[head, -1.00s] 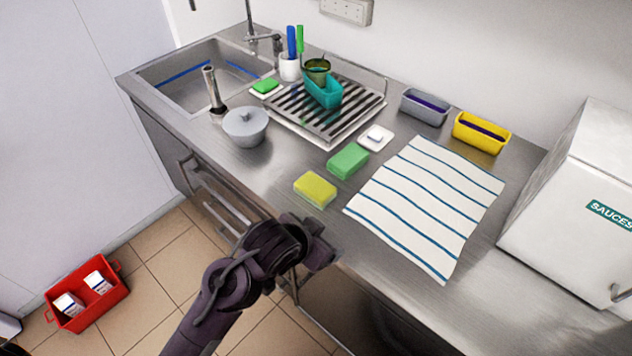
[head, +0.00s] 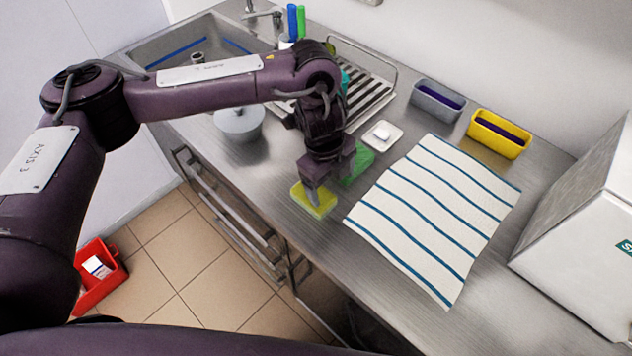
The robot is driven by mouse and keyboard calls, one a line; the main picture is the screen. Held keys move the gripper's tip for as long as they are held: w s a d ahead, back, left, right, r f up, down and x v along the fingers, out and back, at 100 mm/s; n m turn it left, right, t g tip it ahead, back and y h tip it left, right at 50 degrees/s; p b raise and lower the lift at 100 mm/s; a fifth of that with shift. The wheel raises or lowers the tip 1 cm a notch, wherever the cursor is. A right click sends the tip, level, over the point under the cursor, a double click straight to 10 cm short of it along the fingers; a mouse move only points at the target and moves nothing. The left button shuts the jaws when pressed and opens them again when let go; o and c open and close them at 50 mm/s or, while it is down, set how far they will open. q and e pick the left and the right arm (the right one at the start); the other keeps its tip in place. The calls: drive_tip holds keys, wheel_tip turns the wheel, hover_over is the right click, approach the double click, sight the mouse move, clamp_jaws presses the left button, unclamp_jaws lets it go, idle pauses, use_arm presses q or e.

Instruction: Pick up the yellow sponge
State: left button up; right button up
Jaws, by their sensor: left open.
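The yellow sponge (head: 325,205) lies flat on the steel counter, near its front edge. My left gripper (head: 322,186) points down right over it, jaws open. One finger shows in front of the sponge's top and hides part of it. I cannot tell whether the fingers touch the sponge or are just above it. A green sponge (head: 358,166) lies close behind, partly hidden by the gripper. My right gripper is not in view.
A striped cloth (head: 440,210) lies right of the sponges. A white dish (head: 382,135), a grey bin (head: 438,100) and a yellow bin (head: 498,135) are behind. A lidded pot (head: 238,125) and drying rack (head: 372,98) stand left and back. A sauces box (head: 590,235) is at right.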

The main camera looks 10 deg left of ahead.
use_arm(q)
drive_tip(key=shift+n+y, duration=0.3)
drive_tip(key=shift+y, duration=0.4)
drive_tip(key=a, duration=0.1)
drive_tip(key=w+a+r, duration=0.1)
drive_tip(key=a, duration=0.1)
drive_tip(key=w+a+r, duration=0.1)
drive_tip(key=a, duration=0.1)
drive_tip(key=shift+w, duration=0.2)
drive_tip(key=shift+a+r, duration=0.1)
drive_tip(key=shift+a, duration=0.2)
drive_tip(key=f, duration=0.6)
drive_tip(key=shift+s+a+f, duration=0.15)
drive_tip(key=shift+s+f, duration=0.1)
drive_tip(key=shift+s, duration=0.15)
drive_tip(key=shift+w+f, duration=0.1)
drive_tip(key=shift+f, duration=0.4)
drive_tip(key=c, duration=1.1)
drive_tip(key=shift+r, duration=0.1)
drive_tip(key=shift+c, duration=0.2)
